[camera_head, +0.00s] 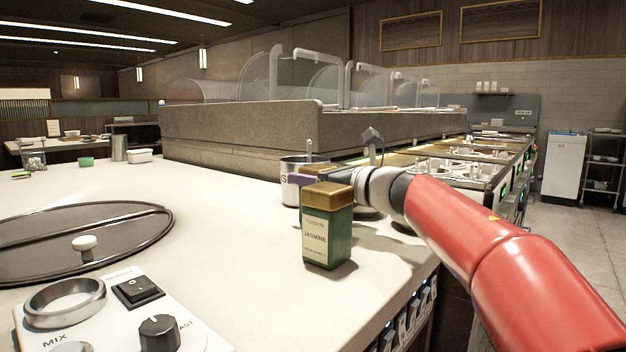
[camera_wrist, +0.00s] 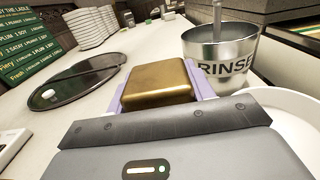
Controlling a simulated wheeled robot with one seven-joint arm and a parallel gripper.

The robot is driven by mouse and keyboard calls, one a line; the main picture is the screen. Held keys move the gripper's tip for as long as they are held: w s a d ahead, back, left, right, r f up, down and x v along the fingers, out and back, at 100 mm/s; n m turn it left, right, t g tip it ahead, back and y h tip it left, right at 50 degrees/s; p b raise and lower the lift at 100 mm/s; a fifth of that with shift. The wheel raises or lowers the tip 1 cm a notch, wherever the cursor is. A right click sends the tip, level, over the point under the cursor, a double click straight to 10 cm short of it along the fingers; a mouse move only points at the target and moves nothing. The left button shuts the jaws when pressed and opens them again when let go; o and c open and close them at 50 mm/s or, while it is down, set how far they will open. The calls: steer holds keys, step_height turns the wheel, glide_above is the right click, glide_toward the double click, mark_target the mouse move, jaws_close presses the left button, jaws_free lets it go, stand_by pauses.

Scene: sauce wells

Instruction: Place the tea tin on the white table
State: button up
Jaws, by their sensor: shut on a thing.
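The tea tin (camera_head: 328,228) is a green box with a gold lid and a cream label reading JASMINE. My gripper (camera_head: 316,180) is shut on it near the lid, holding it upright. In the wrist view the gold lid (camera_wrist: 160,82) sits between the two purple fingers. The tin is over the front right part of the white table (camera_head: 225,225), with its base at or very close to the surface; I cannot tell whether it touches. The tin's far side is hidden.
A metal RINSE pot (camera_head: 290,190) stands right behind the tin; it also shows in the wrist view (camera_wrist: 222,65). A dark round lid (camera_head: 60,240) and a MIX control panel (camera_head: 120,305) are at left. The white surface between them and the tin is clear.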

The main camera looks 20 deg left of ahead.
steer(key=o, duration=1.1)
steer(key=shift+c, duration=0.2)
steer(key=b+v, duration=0.1)
steer(key=v, duration=1.1)
